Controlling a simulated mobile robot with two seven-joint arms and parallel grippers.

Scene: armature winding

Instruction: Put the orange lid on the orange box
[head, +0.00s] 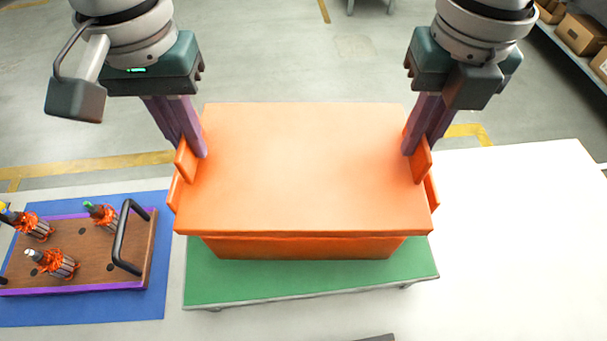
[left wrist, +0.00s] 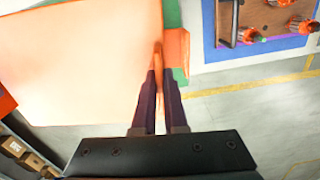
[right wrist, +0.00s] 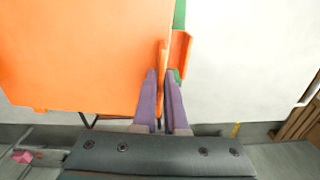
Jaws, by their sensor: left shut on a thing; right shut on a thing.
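The orange lid (head: 305,165) covers the top of the orange box (head: 305,247) in the head view. Only the box's front wall and side handles show below it. The lid looks level; whether it rests fully on the rim I cannot tell. My left gripper (head: 196,155) is shut on the lid's left handle (head: 184,160). My right gripper (head: 412,152) is shut on the lid's right handle (head: 421,163). The lid also shows in the left wrist view (left wrist: 80,60) and the right wrist view (right wrist: 80,50). The box interior is hidden.
The box stands on a green platform (head: 300,285) on a white table (head: 520,230). A wooden board (head: 75,270) with several armatures and black handles lies on a blue mat (head: 90,315) at the left. The table's right side is clear.

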